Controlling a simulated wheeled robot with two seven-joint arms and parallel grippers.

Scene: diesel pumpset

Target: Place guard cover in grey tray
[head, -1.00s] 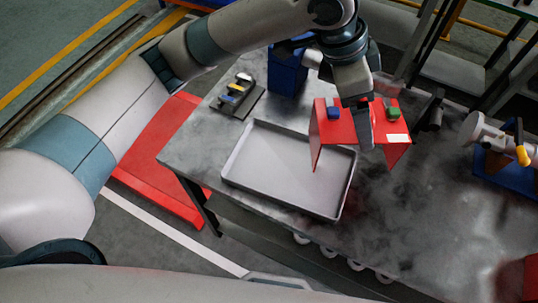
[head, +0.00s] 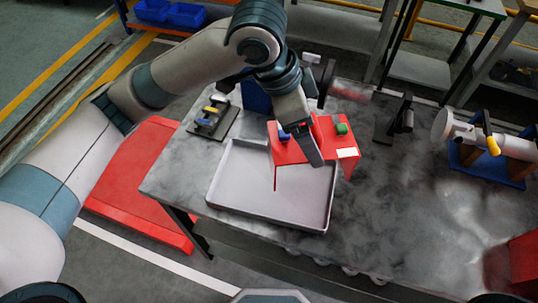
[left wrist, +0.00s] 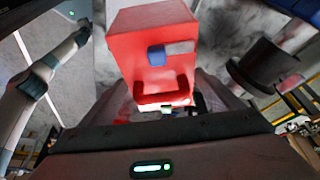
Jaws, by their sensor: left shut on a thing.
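The red guard cover (head: 292,150) has a bent shape with side flaps, a blue knob, a green knob and a white label. My left gripper (head: 316,160) is shut on it, and the cover is over the back right part of the grey tray (head: 225,196). Whether the cover touches the tray, I cannot tell. The tray is shallow, and its visible floor is empty. In the left wrist view the red cover (left wrist: 155,45) fills the upper middle in front of my gripper; the fingertips are largely hidden.
A dark holder with small coloured parts (head: 212,118) stands behind the tray on the left. A black stand (head: 396,120) and a white pump part on a blue base (head: 485,165) are to the right. The table middle right (head: 400,210) is clear.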

